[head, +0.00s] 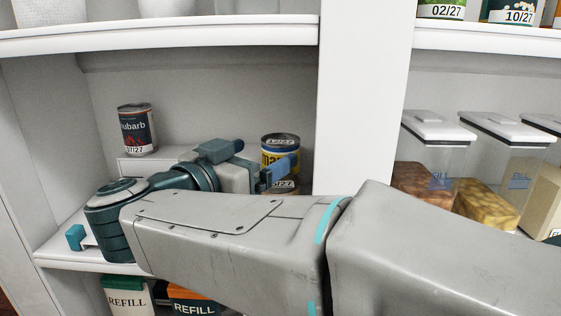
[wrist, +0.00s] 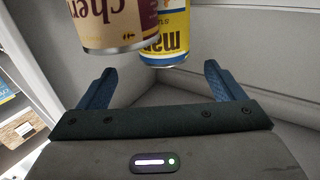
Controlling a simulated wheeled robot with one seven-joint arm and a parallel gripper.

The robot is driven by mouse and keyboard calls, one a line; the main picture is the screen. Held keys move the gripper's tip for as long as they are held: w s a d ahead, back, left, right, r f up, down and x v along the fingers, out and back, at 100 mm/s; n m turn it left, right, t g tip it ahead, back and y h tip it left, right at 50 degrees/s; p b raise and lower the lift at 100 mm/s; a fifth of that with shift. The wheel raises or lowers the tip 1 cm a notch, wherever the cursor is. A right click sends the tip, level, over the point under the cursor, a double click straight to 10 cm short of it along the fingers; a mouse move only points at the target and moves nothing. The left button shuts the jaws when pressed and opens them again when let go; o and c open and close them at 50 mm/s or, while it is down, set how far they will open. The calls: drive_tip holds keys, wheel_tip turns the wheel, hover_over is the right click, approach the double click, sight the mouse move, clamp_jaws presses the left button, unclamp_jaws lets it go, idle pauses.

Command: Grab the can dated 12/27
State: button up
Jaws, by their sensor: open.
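A blue-and-yellow can (head: 281,143) stands on the middle shelf at the right of the left bay; its white date label is half hidden behind a finger and not clearly legible. In the wrist view a yellow can (wrist: 165,48) and a nearer cream-and-maroon can (wrist: 112,24) show with upside-down lettering, and no date is visible on them. A dark rhubarb can (head: 136,130) stands at the left on a white box, its label ending in 7/27. My gripper (wrist: 160,70) is open, its blue fingers apart with nothing held between them, pointing towards the cans.
A white upright divider (head: 365,90) stands right of the cans. Clear lidded containers (head: 435,150) fill the right bay. REFILL boxes (head: 125,298) sit below. My arm crosses the front of the shelf and hides part of it.

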sight(291, 135)
drive_tip(key=x, duration=0.4)
drive_tip(key=shift+w, duration=0.15)
drive_tip(key=p+x, duration=0.1)
drive_tip(key=x, duration=0.4)
drive_tip(key=shift+w+a+p, duration=0.1)
drive_tip(key=shift+w+p, duration=0.1)
drive_tip(key=shift+p, duration=0.2)
drive_tip(key=c, duration=1.3)
